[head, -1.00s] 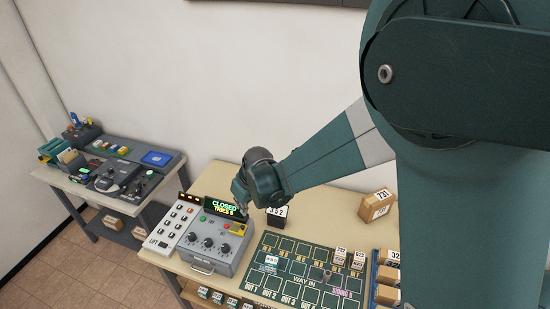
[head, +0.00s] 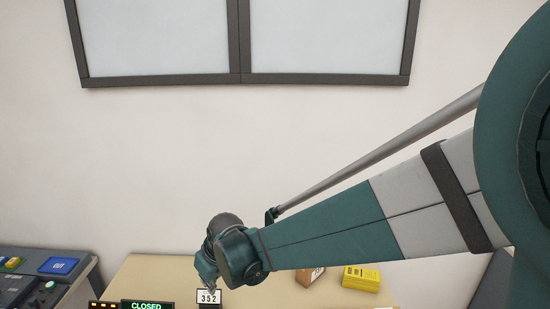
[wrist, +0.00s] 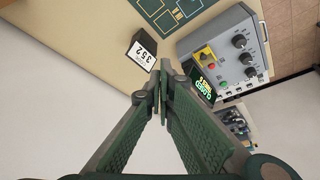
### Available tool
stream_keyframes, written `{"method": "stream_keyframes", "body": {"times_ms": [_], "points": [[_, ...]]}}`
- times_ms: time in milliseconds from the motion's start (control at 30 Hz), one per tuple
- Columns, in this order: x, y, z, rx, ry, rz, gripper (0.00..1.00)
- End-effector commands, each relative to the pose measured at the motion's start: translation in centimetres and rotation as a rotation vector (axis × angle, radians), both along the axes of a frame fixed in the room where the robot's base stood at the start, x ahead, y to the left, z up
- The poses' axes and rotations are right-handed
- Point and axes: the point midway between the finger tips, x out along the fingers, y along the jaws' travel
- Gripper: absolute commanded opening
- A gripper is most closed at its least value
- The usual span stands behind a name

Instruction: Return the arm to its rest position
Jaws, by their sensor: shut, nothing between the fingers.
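My gripper (wrist: 158,92) is shut and empty in the wrist view, its two fingertips meeting near the middle of the picture. In the head view my gripper (head: 210,287) hangs at the lower middle, at the end of my teal and white arm, above the back of the beige table (head: 150,272). A dark block with a white label reading 352 (head: 208,297) shows just below and beside it. The same block (wrist: 141,54) lies beyond the fingertips in the wrist view, apart from them.
A grey control box (wrist: 222,50) with knobs and a CLOSED display (head: 147,304) stands near the gripper. A cardboard box (head: 311,277) and a yellow item (head: 361,278) are right of it. A side table with a blue OUT tray (head: 59,266) is left.

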Motion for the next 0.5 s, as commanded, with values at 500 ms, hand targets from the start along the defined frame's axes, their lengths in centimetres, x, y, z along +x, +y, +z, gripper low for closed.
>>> {"method": "stream_keyframes", "body": {"times_ms": [500], "points": [[-1.3, -11.8, 2.9, 0.026, -0.038, -0.195, 0.00]]}}
